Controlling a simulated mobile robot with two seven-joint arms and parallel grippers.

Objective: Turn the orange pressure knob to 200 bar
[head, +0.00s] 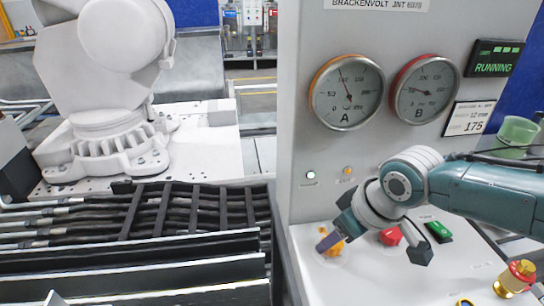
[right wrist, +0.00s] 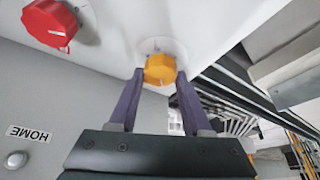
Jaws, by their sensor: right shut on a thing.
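The orange knob (head: 336,249) is on the sloping white panel below the gauges. My right gripper (head: 329,241) reaches it from the right with its purple fingers. In the right wrist view the orange knob (right wrist: 160,70) sits between the two fingertips, which are shut on its sides. Gauge A (head: 347,92), with an orange ring, has its needle pointing up and slightly left. Gauge B (head: 424,90), with a red ring, has its needle pointing left. Their small figures are hard to read. My left gripper is not in view.
A red knob (head: 391,235) and a green switch (head: 438,231) lie right of the orange knob, close to my right wrist. A red button on a yellow base (head: 516,277) is at the right. A RUNNING display (head: 494,58) and a placard showing 175 (head: 469,118) are above.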

